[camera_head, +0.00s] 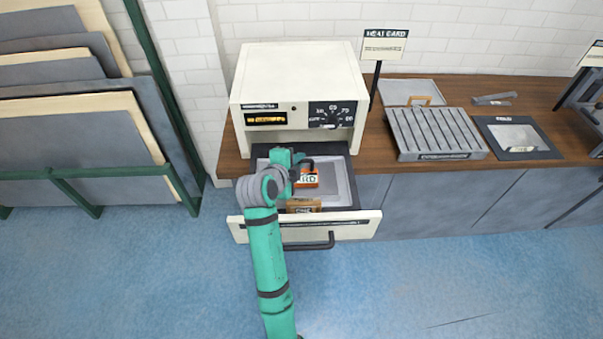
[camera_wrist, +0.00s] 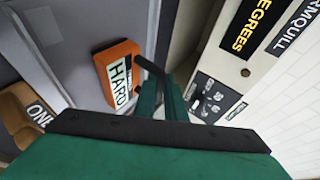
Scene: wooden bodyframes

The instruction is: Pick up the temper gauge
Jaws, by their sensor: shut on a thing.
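The temper gauge appears to be the orange block (camera_head: 309,181) with a white HARD label and a dark handle, in the open drawer (camera_head: 343,183) of the cream machine. In the wrist view the orange block (camera_wrist: 121,62) is left of the green fingers, its dark handle reaching to them. My gripper (camera_wrist: 163,88) is shut on that handle; the exact contact is partly hidden. In the head view my gripper (camera_head: 296,160) is over the drawer's back part, beside the block. I cannot tell whether the block touches the drawer floor.
A brown block (camera_head: 303,205) marked ONE lies near the drawer front; it also shows in the wrist view (camera_wrist: 24,113). The cream machine (camera_head: 293,75) with its dial stands right behind. A grey slotted tray (camera_head: 436,133) is on the wooden counter at right. The blue floor ahead is clear.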

